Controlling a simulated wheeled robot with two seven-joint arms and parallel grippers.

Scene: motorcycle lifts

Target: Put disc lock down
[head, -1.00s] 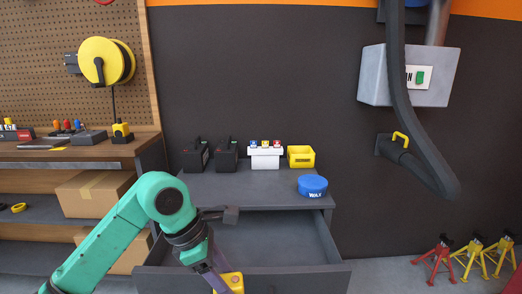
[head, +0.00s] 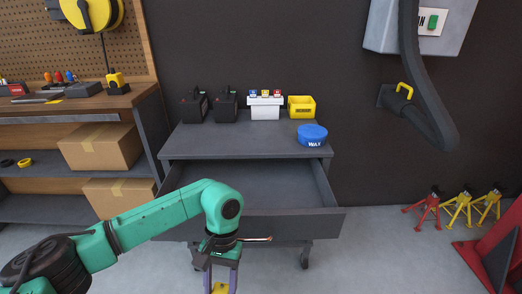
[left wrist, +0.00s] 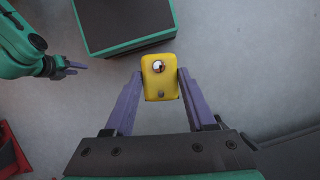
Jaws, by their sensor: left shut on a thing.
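My left gripper (left wrist: 158,88) is shut on the yellow disc lock (left wrist: 158,76), which has a round silver lock face and sits between the two purple fingers. In the head view the left gripper (head: 220,276) points down in front of the drawer cart, and the lock (head: 220,288) is partly cut off at the bottom edge. In the left wrist view, grey floor shows around the lock. My right gripper (left wrist: 72,67) shows small at the left of that view; its jaw opening is unclear.
The grey cart (head: 245,144) has an open, empty-looking drawer (head: 250,188). On its top are two black batteries (head: 193,107), a white rack (head: 264,107), a yellow bin (head: 301,106) and a blue wax tin (head: 312,135). A workbench (head: 70,113) stands left; colored stands (head: 458,208) stand right.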

